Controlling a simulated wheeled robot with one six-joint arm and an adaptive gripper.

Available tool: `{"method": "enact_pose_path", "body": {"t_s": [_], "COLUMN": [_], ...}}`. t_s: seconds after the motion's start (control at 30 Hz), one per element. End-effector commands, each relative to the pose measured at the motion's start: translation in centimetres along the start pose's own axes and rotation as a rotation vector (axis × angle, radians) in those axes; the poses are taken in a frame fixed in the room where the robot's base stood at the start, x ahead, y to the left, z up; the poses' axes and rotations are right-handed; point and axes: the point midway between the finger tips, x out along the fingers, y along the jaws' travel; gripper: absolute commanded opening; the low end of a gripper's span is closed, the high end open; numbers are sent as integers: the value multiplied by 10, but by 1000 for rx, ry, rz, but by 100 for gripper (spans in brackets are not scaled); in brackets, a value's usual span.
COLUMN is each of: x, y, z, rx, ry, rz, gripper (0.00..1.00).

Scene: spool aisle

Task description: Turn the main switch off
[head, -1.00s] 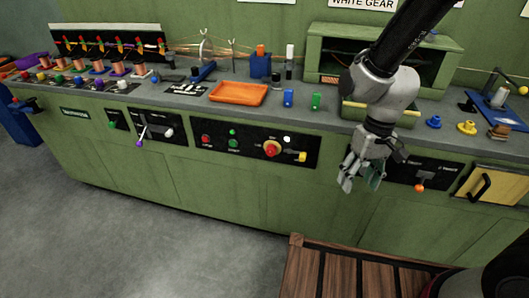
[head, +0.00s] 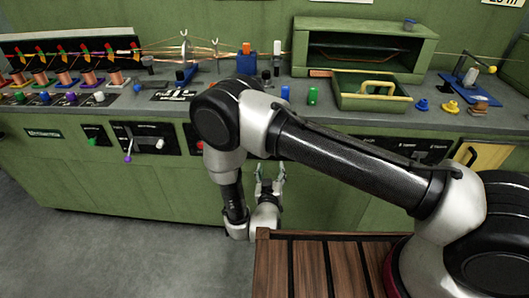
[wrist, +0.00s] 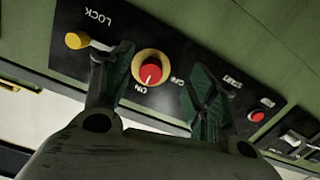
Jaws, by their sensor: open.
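The main switch, a red knob in a yellow ring (wrist: 149,70), shows in the wrist view on a black panel (wrist: 185,50) with ON markings beside it. My gripper (wrist: 160,62) is open, one finger on each side of the switch in that view. Nothing is between the fingers in front of the knob; I cannot tell whether either finger touches the panel. A yellow-tipped lock lever (wrist: 78,40) lies beside the left finger. In the head view my gripper (head: 270,170) points up at the cabinet front, and my arm hides the switch.
A red button (wrist: 256,115) sits right of the right finger in the wrist view. In the head view, a panel with a purple-tipped lever (head: 127,158) is to the left. The floor at left is clear.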

Motion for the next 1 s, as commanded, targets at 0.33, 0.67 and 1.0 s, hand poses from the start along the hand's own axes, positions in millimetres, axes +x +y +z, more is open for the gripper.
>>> {"method": "enact_pose_path", "body": {"t_s": [0.33, 0.67, 1.0], "x": [28, 73, 76], "y": [6, 6, 6], "z": [-27, -31, -31], "rx": [-8, -9, -10], "ry": [99, 97, 96], "rz": [21, 18, 16], "gripper": [58, 58, 55]}}
